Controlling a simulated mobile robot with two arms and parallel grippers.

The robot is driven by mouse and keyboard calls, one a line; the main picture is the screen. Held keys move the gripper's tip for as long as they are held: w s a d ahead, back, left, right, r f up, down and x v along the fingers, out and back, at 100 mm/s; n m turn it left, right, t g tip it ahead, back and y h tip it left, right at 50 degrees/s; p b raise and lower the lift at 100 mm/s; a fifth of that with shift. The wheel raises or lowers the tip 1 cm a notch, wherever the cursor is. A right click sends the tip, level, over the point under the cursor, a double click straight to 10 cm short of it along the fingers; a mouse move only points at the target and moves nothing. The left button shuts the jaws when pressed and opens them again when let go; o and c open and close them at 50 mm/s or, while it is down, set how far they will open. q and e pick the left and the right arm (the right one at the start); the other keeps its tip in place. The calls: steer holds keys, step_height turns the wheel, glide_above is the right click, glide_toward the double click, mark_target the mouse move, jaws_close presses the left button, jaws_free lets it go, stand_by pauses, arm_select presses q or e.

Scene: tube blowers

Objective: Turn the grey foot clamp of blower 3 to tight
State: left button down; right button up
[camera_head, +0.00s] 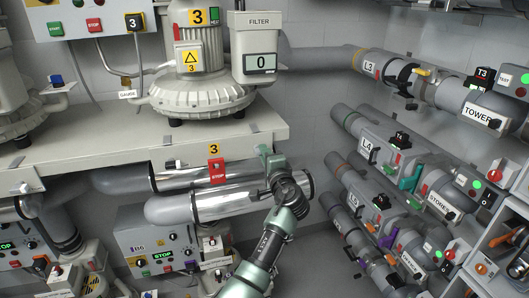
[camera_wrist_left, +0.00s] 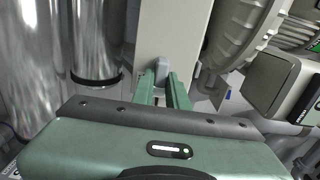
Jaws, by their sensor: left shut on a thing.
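Blower 3 (camera_head: 205,75) stands on the pale shelf (camera_head: 60,158), with a yellow "3" label on its motor. My right gripper is not in view.
Shiny pipes (camera_head: 225,200) run below the shelf, close to my left arm. The filter box (camera_head: 256,48) stands right of the blower. Labelled pipes with valves (camera_head: 400,160) fill the right side.

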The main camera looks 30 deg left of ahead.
arm_select(q)
steer(key=shift+r, duration=0.15)
stand_by(0.3)
steer(key=c, duration=1.6)
jaws_free()
steer(key=shift+o, duration=1)
steer(key=shift+a, duration=0.1)
steer(key=b+v, duration=0.2)
steer(key=v, duration=0.5)
steer(key=shift+s+d, duration=0.2)
steer(key=shift+d, duration=0.05)
